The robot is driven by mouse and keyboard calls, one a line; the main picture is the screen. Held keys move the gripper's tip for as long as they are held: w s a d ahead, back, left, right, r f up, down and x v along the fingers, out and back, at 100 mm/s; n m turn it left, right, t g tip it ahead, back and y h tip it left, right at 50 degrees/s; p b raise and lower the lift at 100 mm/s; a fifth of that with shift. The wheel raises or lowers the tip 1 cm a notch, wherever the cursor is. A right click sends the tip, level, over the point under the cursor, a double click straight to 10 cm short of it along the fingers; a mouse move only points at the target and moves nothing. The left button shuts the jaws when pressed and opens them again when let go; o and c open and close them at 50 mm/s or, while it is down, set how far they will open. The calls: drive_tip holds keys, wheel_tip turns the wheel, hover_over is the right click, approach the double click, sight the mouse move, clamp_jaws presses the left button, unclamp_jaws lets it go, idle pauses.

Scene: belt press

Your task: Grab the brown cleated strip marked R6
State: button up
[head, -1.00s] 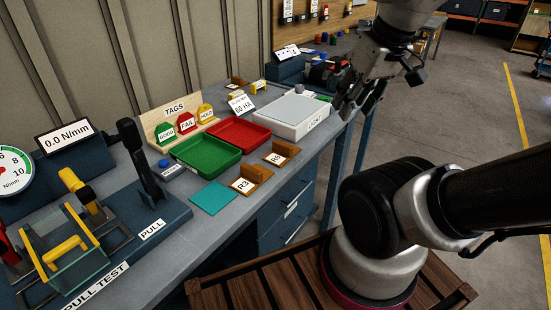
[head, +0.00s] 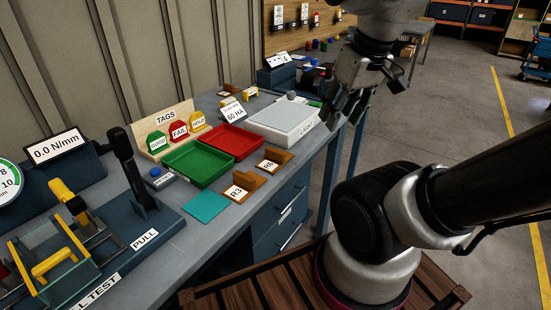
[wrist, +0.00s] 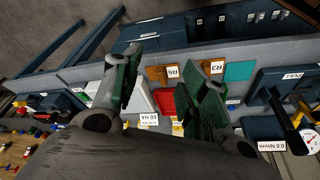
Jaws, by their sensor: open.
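A brown piece with a white label marked R6 (head: 275,160) stands on the grey bench near its front edge, in front of the red tray. A similar brown piece marked R3 (head: 243,187) stands to its left. In the wrist view the R6 piece (wrist: 156,74) shows between my open fingers, with the R3 piece (wrist: 203,66) beside it, close to the right finger. My gripper (head: 346,107) is open and empty, up and to the right of the R6 piece in the head view, beside the white light box. It also shows in the wrist view (wrist: 168,80). Cleats cannot be made out.
A red tray (head: 234,142), a green tray (head: 198,164) and a teal square (head: 205,206) lie near the brown pieces. The white light box (head: 284,121) stands to the right. A tag rack (head: 165,130) is behind, and the pull tester (head: 65,248) is at left. Floor at right is open.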

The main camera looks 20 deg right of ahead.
drive_tip(key=w+a+f+n+g, duration=0.2)
drive_tip(key=w+f, duration=0.5)
drive_tip(key=w, duration=0.1)
drive_tip(key=w+a+f+n+g, duration=0.1)
drive_tip(key=w+a+f+g, duration=0.15)
drive_tip(key=w+f, duration=0.45)
drive_tip(key=n, duration=0.2)
hover_over(275, 150)
drive_tip(key=shift+r+t, duration=0.2)
drive_tip(key=shift+t, duration=0.15)
drive_tip(key=shift+s+f+n, duration=0.1)
drive_tip(key=shift+n, duration=0.3)
wheel_tip(275, 150, down, 8)
drive_tip(key=shift+r, duration=0.25)
drive_tip(key=shift+c, duration=0.4)
clamp_jaws()
